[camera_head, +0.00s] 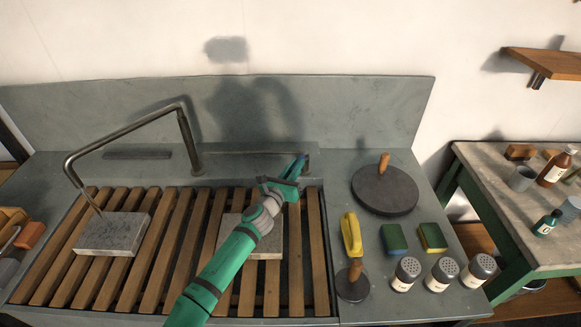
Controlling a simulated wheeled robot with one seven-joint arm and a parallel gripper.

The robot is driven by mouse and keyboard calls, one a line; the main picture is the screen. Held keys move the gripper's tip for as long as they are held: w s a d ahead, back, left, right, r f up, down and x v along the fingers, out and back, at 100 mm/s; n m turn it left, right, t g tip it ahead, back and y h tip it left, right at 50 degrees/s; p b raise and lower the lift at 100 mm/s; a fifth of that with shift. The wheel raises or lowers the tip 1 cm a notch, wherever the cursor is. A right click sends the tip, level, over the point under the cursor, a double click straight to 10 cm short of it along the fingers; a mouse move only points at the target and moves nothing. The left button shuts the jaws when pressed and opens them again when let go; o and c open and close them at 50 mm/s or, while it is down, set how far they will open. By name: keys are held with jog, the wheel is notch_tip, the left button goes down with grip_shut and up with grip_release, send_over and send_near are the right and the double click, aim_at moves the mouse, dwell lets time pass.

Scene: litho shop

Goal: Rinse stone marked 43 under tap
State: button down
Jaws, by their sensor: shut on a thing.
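A grey stone slab (112,234) lies flat on the slatted rack at the left, below the outlet of the bent metal tap (130,127). I cannot make out flowing water. A second grey slab (266,246) lies on the slats at the right, partly hidden by my arm. No number is readable on either stone. My gripper (294,172) is at the back right of the sink, apart from both stones. It is shut on a small blue-tipped piece (306,157) that looks like the tap's lever; my jaws hide most of it.
The wooden slats (170,250) cover the grey sink. A side table (500,185) with bottles stands at the right.

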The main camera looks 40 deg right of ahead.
jog(key=shift+s+r, duration=0.1)
jog(key=c, duration=1.8)
grip_release()
jog(key=shift+a, duration=0.15)
jog(key=v, duration=1)
jog(key=shift+s+a, duration=0.15)
jog(key=shift+a, duration=0.1)
